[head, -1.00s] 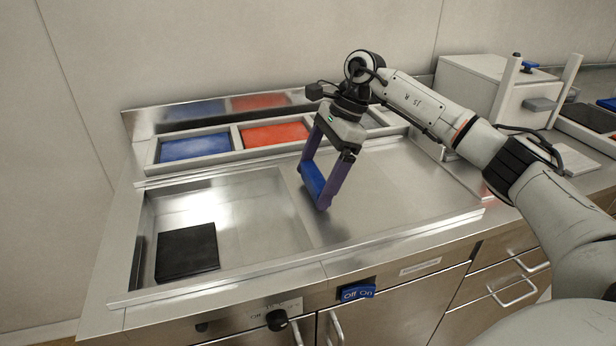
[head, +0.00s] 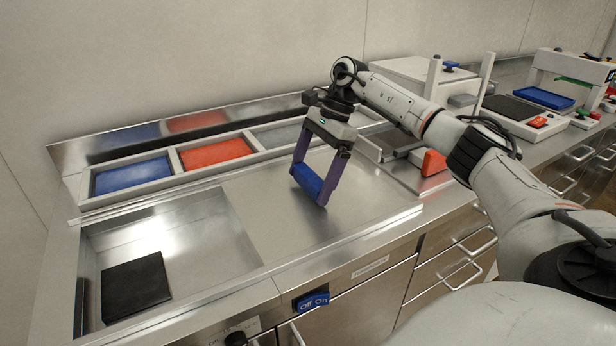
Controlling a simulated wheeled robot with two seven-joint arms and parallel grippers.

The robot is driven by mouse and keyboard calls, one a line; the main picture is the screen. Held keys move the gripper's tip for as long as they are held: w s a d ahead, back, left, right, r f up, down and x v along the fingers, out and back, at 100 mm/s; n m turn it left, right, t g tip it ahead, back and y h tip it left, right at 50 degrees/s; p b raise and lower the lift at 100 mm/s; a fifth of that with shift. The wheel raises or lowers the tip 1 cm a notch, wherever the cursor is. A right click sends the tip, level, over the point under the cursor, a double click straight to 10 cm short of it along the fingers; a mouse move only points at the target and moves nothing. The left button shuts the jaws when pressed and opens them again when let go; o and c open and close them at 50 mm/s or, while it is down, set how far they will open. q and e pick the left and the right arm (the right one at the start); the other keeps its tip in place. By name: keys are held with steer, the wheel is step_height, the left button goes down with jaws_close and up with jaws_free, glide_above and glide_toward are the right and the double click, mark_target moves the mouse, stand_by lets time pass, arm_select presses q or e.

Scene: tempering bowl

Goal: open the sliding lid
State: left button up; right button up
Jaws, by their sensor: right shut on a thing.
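A flat steel panel (head: 350,215), which looks like the sliding lid, covers the right part of the steel basin (head: 160,228). The basin's left part is open, and a flat black block (head: 136,286) lies on its floor. My right gripper (head: 309,188) points down over the panel. Its purple fingers are shut on a blue bar-shaped handle (head: 307,179), to the right of the panel's left edge. I cannot tell how the handle joins the panel. My left gripper is out of view.
Behind the basin a white-framed tray holds blue (head: 132,176), red (head: 215,152) and grey (head: 275,136) inserts. A blue Off/On switch (head: 312,301) is on the counter front. White machines and an orange-red block (head: 434,162) stand to the right.

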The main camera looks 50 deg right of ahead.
steer(key=o, duration=1.2)
steer(key=shift+r, duration=0.1)
steer(key=v, duration=1)
steer(key=shift+r+p, duration=0.15)
steer(key=shift+p, duration=0.25)
